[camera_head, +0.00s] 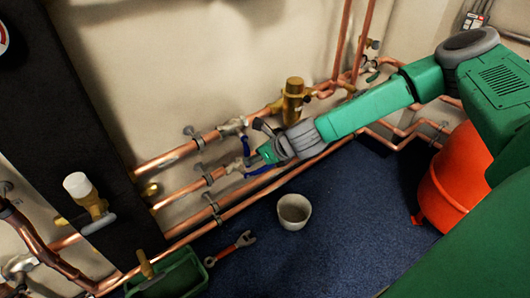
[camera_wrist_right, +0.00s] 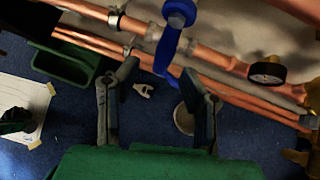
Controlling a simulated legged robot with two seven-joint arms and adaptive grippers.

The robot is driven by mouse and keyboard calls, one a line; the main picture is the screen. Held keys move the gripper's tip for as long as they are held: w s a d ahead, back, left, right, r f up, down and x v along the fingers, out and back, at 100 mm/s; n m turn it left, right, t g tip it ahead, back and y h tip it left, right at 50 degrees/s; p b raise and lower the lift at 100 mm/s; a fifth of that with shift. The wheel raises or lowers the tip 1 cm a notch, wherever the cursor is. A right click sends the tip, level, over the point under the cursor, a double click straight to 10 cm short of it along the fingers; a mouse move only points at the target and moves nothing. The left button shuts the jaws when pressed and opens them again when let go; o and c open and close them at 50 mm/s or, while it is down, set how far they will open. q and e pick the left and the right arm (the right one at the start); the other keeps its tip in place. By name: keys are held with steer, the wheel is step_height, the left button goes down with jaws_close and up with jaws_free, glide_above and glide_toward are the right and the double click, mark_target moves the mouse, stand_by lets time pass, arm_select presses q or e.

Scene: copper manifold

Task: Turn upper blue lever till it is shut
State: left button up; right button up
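The upper blue lever (camera_head: 246,146) is on a valve of the upper copper pipe in the head view, just beyond my right gripper (camera_head: 250,159). A lower blue lever (camera_head: 262,170) shows partly behind that gripper, on the pipe below. In the right wrist view a large blue lever (camera_wrist_right: 170,42) hangs down across a copper pipe. There my right gripper (camera_wrist_right: 158,76) has its two fingers spread, with the lever ahead of the gap. Another blue piece (camera_wrist_right: 188,88) is partly hidden by the right-hand finger. I cannot tell whether the gripper touches either lever. My left gripper is not in view.
Copper pipes (camera_head: 180,153) run along the wall beside a brass fitting (camera_head: 293,100). A white bucket (camera_head: 294,211), a red wrench (camera_head: 233,248) and a green tray (camera_head: 196,281) are on the blue floor. An orange-red tank (camera_head: 450,187) stands right. A pressure gauge (camera_wrist_right: 267,72) shows in the wrist view.

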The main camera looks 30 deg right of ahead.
steer(key=v, duration=0.7)
steer(key=shift+s+a, duration=0.1)
steer(key=shift+a, duration=0.05)
